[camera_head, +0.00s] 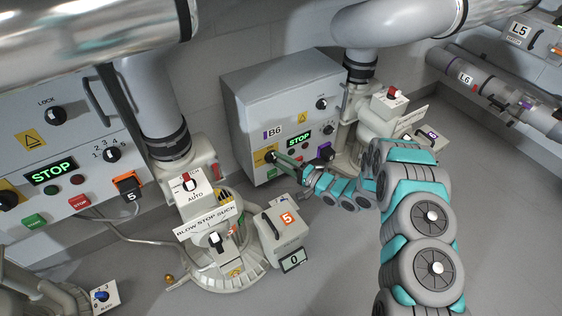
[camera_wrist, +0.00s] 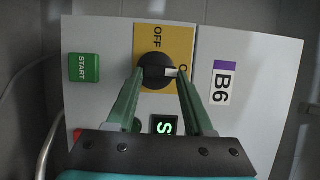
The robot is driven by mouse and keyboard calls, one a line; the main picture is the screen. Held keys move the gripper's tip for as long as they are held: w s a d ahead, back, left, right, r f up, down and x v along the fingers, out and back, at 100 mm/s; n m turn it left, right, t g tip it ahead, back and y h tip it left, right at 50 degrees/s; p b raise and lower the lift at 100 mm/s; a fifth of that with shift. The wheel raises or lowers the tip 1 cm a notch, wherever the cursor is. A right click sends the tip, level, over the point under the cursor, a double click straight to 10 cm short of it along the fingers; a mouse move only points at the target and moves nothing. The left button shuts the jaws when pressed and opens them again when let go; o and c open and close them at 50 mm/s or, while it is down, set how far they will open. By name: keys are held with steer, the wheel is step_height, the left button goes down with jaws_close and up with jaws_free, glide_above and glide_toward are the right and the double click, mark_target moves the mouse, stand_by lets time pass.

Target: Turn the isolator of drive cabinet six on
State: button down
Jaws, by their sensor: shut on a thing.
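The drive cabinet marked B6 (camera_head: 238,103) stands against the wall in the head view; its B6 label (camera_wrist: 221,83) shows in the wrist view. Its isolator is a black rotary knob (camera_wrist: 153,62) on a yellow plate (camera_wrist: 147,38) marked OFF. A second marking beginning with O is partly hidden behind a finger. The knob's white pointer (camera_wrist: 171,72) points right in the wrist view, toward that second marking and away from OFF. My gripper (camera_wrist: 159,80) has its green fingers on either side of the knob, shut on it; it also shows in the head view (camera_head: 277,157).
The cabinet's green STOP display (camera_head: 298,137) and the green START button (camera_wrist: 84,67) are near the knob. A blower (camera_head: 378,115) stands right of the cabinet. Another cabinet (camera_head: 72,140) and blower unit 5 (camera_head: 283,235) are at left. Grey floor is free at lower right.

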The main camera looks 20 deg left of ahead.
steer(key=shift+w, duration=0.1)
steer(key=shift+c, duration=1.4)
jaws_free()
steer(key=b+v, duration=0.1)
steer(key=v, duration=0.7)
